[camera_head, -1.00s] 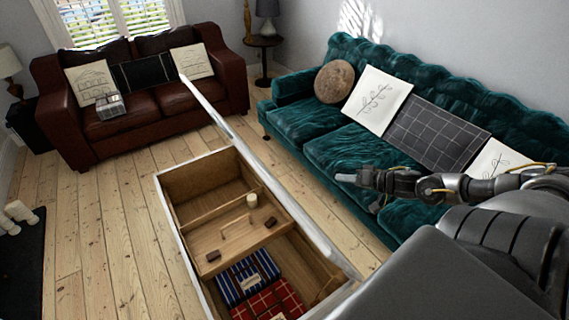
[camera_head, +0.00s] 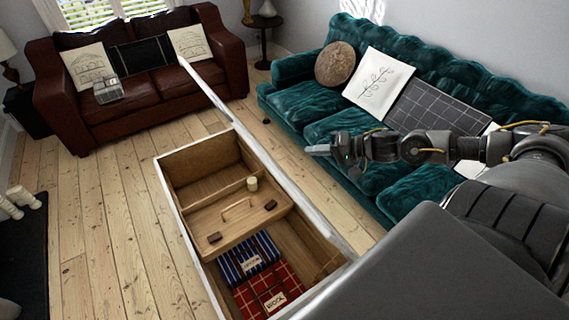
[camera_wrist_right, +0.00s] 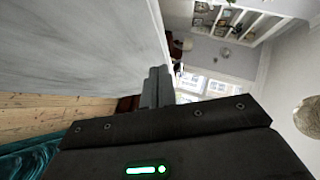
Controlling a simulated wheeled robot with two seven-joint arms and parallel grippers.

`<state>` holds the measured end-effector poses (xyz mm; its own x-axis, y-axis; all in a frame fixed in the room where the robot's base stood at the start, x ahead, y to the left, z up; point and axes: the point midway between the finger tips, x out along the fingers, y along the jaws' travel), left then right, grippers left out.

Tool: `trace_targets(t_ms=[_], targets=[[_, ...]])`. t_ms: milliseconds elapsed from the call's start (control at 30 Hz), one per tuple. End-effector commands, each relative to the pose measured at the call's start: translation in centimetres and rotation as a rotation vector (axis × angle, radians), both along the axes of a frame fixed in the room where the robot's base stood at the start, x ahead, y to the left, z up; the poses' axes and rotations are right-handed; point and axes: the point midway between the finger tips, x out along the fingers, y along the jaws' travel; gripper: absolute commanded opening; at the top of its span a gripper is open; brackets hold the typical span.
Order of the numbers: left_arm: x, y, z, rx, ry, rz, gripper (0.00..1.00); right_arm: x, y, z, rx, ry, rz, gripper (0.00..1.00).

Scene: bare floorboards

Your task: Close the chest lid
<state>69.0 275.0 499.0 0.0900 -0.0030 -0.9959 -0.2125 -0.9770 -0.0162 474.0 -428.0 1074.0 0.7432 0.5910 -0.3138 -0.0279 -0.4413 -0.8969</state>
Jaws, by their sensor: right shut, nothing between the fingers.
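The chest (camera_head: 188,240) stands open on the floor, with a wooden interior. Its lid (camera_head: 268,158) stands raised along the chest's right side, seen nearly edge-on as a long pale strip. In the right wrist view the lid (camera_wrist_right: 75,45) is a broad grey-white panel on the left. My right gripper (camera_head: 312,150) is shut and empty, to the right of the lid on its outer side, pointing left toward it. In the wrist view the shut fingers (camera_wrist_right: 158,88) appear close to the panel's edge; I cannot tell whether they touch it. My left gripper is not in view.
Inside the chest are a wooden tray (camera_head: 222,222) with a small cream candle (camera_head: 252,183), and blue and red patterned boxes (camera_head: 268,290). A teal sofa (camera_head: 300,103) stands close on the right, a brown leather sofa (camera_head: 150,75) behind.

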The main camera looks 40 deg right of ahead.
Motion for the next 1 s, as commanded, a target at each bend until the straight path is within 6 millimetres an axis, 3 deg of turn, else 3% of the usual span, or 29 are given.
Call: trace_targets(t_ms=[133, 500, 733, 1000], targets=[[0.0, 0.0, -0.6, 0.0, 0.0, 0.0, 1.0, 1.3, 1.0, -0.3, 0.002, -0.008, 0.003, 0.0], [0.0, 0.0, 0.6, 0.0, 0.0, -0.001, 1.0, 5.0, 4.0, -1.5, 0.002, -0.006, 0.003, 0.0], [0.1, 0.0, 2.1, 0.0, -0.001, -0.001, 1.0, 5.0, 6.6, -3.0, 0.001, -0.001, 0.003, 0.0], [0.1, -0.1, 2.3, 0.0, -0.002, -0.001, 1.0, 5.0, 7.4, -3.6, -0.002, -0.002, 0.002, 0.0]])
